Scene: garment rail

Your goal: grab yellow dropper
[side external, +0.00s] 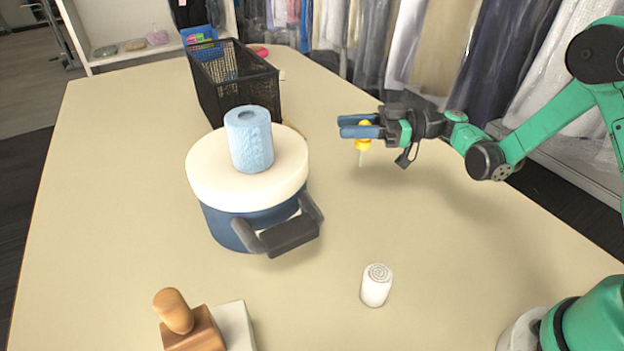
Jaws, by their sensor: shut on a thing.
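The yellow dropper (363,144) is between the two blue-grey fingers of my gripper (359,127), at the right of the table's middle in the side external view. My gripper is shut on it. The dropper hangs upright, its yellow bulb at the fingers and its pale, thin tip pointing down. It appears to be held above the table. The fingers hide part of the yellow bulb.
A blue pot (228,225) with a cream disc (205,180) and blue roll (252,148) on top stands left. Behind it is a black mesh basket (235,97). A white cylinder (376,290) and wooden stamp (192,330) stand in front. The table's right side is clear.

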